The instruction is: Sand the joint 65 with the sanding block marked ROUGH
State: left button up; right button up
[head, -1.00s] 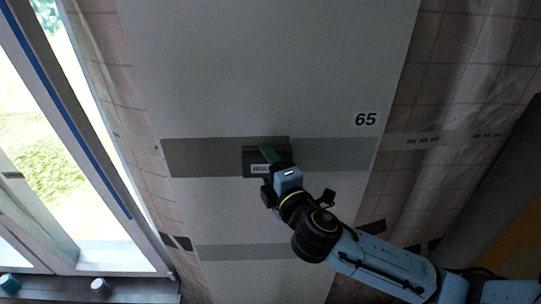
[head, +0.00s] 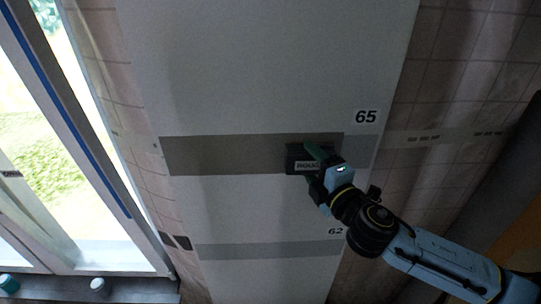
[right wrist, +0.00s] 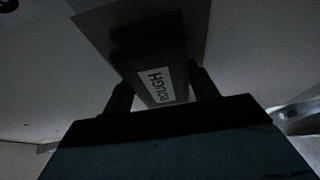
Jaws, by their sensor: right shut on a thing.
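The joint 65 is a horizontal band (head: 230,155) across the pale panel, beside the label 65 (head: 366,117). It is darker brown-grey from its left end to about the block, and lighter grey (head: 360,150) at its right end. My left gripper is not in view.
A second grey band (head: 265,251) marked 62 (head: 335,231) runs lower on the panel. A window (head: 50,140) stands at the left, with a sill (head: 130,289) holding small cups. Tiled wall lies on both sides of the panel.

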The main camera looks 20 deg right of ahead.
aim_at(361, 152)
jog(key=s+d, duration=0.1)
jog(key=d, duration=0.2)
jog(key=s+d, duration=0.2)
jog(key=d, duration=0.2)
jog(key=s+d, duration=0.1)
jog(key=d, duration=0.3)
jog(key=shift+s+d+b, duration=0.2)
jog(key=shift+s+b, duration=0.05)
jog(key=shift+b, duration=0.15)
jog(key=shift+s+d, duration=1.1)
jog(key=shift+d, duration=1.65)
jog(key=shift+w+a+r+p, duration=0.1)
jog(key=shift+w+a+p, duration=0.3)
jog(key=shift+a, duration=0.35)
jog(key=shift+w+a+f+p, duration=0.15)
jog(key=shift+a+p, duration=0.3)
jog(key=shift+a, duration=0.25)
jog(key=shift+w+a+r+p, duration=0.15)
jog(key=shift+w+a+p, duration=0.25)
jog(key=shift+a, duration=0.35)
jog(key=w+a+p, duration=0.2)
jog(key=a, duration=0.4)
jog(key=shift+w+a, duration=0.15)
jog(key=shift+w, duration=0.05)
jog(key=shift+s, duration=0.1)
jog(key=s+a, duration=0.2)
jog(key=s, duration=0.4)
jog(key=shift+s+a, duration=0.15)
jog(key=shift+a, duration=0.2)
